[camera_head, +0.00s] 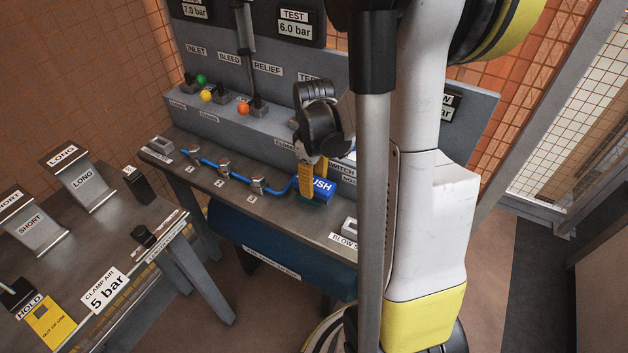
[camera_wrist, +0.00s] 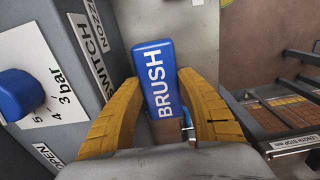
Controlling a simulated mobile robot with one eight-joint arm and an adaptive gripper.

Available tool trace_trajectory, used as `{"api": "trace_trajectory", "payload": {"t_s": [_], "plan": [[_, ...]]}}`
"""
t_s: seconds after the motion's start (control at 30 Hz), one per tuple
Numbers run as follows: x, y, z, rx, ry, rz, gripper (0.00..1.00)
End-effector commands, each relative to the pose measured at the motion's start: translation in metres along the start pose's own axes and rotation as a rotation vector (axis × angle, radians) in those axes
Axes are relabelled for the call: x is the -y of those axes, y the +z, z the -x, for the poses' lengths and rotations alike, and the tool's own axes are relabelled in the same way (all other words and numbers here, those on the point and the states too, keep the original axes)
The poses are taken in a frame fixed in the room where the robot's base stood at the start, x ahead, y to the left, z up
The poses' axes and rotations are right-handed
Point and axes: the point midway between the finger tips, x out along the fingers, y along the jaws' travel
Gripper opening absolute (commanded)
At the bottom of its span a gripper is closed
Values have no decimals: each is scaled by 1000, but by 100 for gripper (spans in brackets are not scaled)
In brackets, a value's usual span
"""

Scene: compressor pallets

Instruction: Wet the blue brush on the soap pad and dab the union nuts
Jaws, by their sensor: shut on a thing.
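The blue brush block (camera_head: 323,188), lettered BRUSH, is between the yellow fingers of my gripper (camera_head: 313,182), low over the right part of the grey bench. In the wrist view the brush (camera_wrist: 153,65) sits between both fingertips (camera_wrist: 160,80), and my gripper is shut on it. A dark green edge (camera_head: 303,199) shows just under the brush; I cannot tell if it is the soap pad, or whether the brush touches it. Three metal union nuts, left (camera_head: 195,153), middle (camera_head: 224,170) and right (camera_head: 257,186), sit along a blue hose to the left of my gripper.
A grey panel with several coloured-knob levers (camera_head: 206,95) rises behind the bench. A small grey block (camera_head: 348,228) by the BLOW label stands to the right. A lower table (camera_head: 125,225) with LONG and SHORT plates is at left. A blue knob (camera_wrist: 20,95) shows in the wrist view.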

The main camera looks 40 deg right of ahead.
Motion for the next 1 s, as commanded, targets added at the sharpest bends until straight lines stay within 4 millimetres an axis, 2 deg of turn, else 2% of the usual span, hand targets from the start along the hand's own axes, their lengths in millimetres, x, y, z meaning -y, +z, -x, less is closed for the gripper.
{"api": "trace_trajectory", "payload": {"t_s": [1.0], "plan": [[0, 0, -14, 0, 0, 0, 10]]}}
